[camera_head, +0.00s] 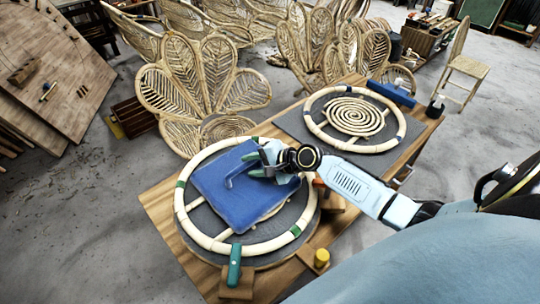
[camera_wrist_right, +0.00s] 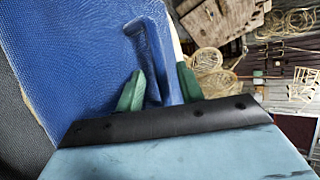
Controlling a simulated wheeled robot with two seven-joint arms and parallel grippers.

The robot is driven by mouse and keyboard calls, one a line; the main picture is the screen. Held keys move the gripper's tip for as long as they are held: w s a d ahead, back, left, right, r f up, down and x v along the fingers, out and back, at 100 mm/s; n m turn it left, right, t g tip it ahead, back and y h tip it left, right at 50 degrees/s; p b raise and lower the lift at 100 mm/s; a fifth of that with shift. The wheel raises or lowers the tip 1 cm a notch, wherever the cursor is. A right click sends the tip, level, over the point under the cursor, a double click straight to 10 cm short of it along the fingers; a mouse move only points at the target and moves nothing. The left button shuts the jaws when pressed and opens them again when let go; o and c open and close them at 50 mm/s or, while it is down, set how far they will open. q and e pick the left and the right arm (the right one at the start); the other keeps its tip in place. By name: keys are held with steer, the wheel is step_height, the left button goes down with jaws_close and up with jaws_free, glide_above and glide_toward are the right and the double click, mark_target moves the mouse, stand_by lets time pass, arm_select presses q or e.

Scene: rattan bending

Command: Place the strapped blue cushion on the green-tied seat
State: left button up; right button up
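The blue cushion (camera_head: 232,196) is square with a raised blue strap (camera_head: 238,172). It lies over the green-tied seat, a pale rattan ring (camera_head: 180,210) with green ties at the table's left end; I cannot tell whether it rests fully on it. My right gripper (camera_head: 268,163) is at the cushion's upper right part. In the right wrist view its green fingertips (camera_wrist_right: 158,90) flank the strap (camera_wrist_right: 157,45), seemingly shut on it, with the cushion (camera_wrist_right: 75,60) to the left. My left gripper is not in view.
A second rattan ring (camera_head: 313,125) with blue ties and a spiral centre lies on the table's far right part. A green tool (camera_head: 235,265), a yellow cylinder (camera_head: 321,258) and a blue tool (camera_head: 391,94) lie near the table edges. Rattan chairs (camera_head: 205,90) stand behind.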

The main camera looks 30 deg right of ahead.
steer(key=v, duration=1)
steer(key=shift+s+r+p, duration=0.2)
steer(key=shift+s+p, duration=0.05)
steer(key=shift+p, duration=0.05)
steer(key=shift+d, duration=0.1)
